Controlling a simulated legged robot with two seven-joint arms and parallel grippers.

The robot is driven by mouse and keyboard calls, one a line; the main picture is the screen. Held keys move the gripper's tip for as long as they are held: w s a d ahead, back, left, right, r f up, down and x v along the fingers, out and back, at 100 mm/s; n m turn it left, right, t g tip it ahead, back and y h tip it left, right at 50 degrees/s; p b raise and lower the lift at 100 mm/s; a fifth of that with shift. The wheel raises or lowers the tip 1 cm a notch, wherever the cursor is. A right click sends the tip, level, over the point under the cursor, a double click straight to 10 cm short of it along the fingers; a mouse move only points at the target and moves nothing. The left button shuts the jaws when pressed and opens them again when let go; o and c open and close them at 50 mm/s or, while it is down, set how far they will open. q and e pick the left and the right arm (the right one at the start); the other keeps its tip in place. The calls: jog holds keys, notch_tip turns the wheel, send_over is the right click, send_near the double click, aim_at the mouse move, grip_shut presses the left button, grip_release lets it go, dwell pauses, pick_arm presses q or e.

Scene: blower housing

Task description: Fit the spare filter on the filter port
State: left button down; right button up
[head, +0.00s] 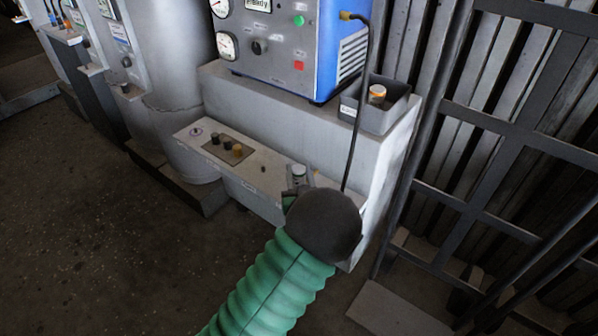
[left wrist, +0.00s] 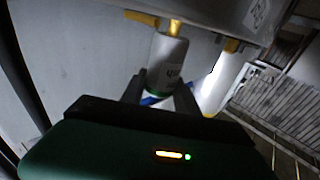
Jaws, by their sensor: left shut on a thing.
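My left gripper (head: 291,196) is at the front right of the low grey ledge, mostly hidden behind my dark wrist in the head view. In the left wrist view its two fingers (left wrist: 160,84) are shut on a white cylindrical filter (left wrist: 168,62) with dark lettering and a green band at its lower end. A brass-coloured fitting (left wrist: 175,27) shows directly at the filter's upper end; I cannot tell whether they are joined or only lined up. A second white cylinder (left wrist: 222,84) is to the right, near another brass-coloured part. My right gripper is not in view.
A blue machine (head: 280,45) with gauges stands on the grey plinth (head: 270,103). A grey bin (head: 379,116) holds an orange-topped item (head: 377,93). Several knobs sit on the ledge (head: 197,132). A black hose (head: 357,115) hangs near my wrist. A metal gate (head: 440,105) stands right.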

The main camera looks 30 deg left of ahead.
pick_arm(q)
jog(key=shift+f+b, duration=0.5)
jog(key=shift+f, duration=0.2)
jog(key=c, duration=0.8)
grip_release()
jog(key=shift+c, duration=0.2)
